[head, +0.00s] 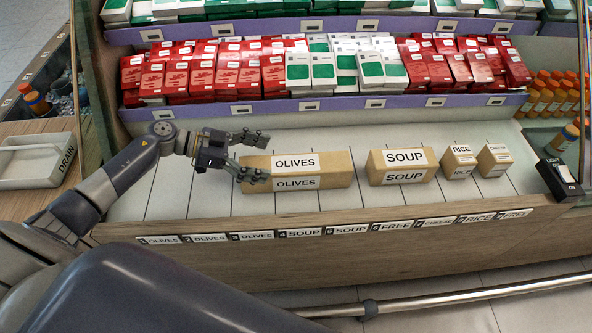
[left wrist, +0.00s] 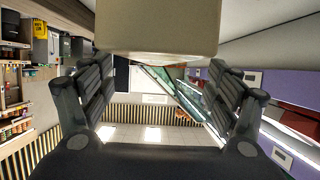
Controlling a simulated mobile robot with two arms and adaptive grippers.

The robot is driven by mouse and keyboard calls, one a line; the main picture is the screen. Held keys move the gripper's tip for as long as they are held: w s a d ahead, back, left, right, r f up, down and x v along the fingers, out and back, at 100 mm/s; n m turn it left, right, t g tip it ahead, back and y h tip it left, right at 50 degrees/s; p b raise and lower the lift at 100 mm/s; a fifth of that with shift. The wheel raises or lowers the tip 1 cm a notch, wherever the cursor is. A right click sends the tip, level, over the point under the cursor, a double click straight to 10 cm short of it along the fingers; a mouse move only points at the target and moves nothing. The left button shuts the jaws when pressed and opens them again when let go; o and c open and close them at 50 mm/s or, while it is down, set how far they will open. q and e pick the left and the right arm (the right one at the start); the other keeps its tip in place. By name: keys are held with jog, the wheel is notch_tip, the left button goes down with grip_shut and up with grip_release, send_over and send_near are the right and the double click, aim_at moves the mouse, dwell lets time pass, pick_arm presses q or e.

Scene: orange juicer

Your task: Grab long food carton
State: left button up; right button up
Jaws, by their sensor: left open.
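The long food carton is the brown box labelled OLIVES (head: 335,170), lying lengthwise on the white shelf in the head view. My left gripper (head: 254,155) is open at its left end. One finger shows beyond the carton's back edge and the other overlaps its front left corner. In the left wrist view a plain beige face of the carton (left wrist: 155,35) fills the top middle, between the spread fingers of my left gripper (left wrist: 158,85). Whether a finger touches the carton I cannot tell. My right gripper is not in view.
Behind is a purple-edged shelf (head: 330,108) of red and green boxes. A wooden front panel (head: 330,250) carries labels. A DRAIN tray (head: 40,162) is at left.

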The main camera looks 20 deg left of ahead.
aim_at(286, 164)
pick_arm(q)
jog(key=shift+x, duration=3.85)
jog(key=shift+s+d+r, duration=0.1)
jog(key=shift+s+r, duration=0.1)
jog(key=shift+c, duration=0.3)
jog(key=c, duration=1.3)
